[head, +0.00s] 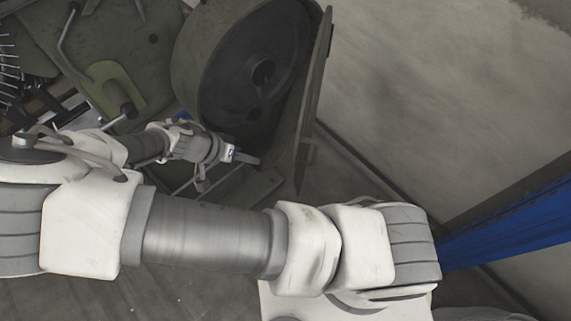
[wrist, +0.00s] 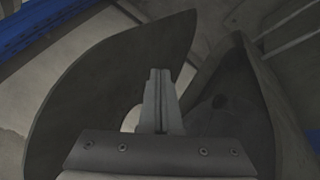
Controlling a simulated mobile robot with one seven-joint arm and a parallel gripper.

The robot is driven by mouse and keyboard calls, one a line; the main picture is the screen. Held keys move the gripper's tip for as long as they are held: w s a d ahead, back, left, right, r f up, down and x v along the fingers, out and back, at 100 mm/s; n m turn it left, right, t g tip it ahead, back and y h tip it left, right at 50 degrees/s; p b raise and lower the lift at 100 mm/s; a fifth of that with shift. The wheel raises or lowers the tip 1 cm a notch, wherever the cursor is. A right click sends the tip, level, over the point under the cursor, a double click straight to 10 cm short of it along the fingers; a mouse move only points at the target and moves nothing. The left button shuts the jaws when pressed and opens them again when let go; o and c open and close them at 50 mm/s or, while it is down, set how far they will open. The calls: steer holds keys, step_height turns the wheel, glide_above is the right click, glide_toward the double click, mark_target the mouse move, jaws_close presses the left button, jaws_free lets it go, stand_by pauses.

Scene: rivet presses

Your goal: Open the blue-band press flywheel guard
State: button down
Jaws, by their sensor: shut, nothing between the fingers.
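The flywheel (head: 262,85) is a large dark disc with a hub hole, at the top middle of the head view. Its guard (head: 314,100) is a thin dark plate, seen nearly edge-on, standing out from the flywheel's right side with a gap between them. In the wrist view the guard (wrist: 105,95) is the curved plate on the left, and the flywheel (wrist: 238,105) is on the right. My gripper (head: 255,161) is low by the gap, its shut, empty fingers (wrist: 160,75) pointing between the two. Contact with the guard cannot be told.
A pale wall (head: 430,90) stands to the right of the guard, with floor between. A blue beam (head: 515,220) crosses at the right edge. A green press body (head: 130,45) with a bent lever (head: 68,45) is left of the flywheel.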

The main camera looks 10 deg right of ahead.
steer(key=d+f, duration=0.8)
steer(key=d, duration=0.1)
steer(key=shift+d, duration=0.25)
steer(key=shift+d+f, duration=0.1)
stand_by(0.3)
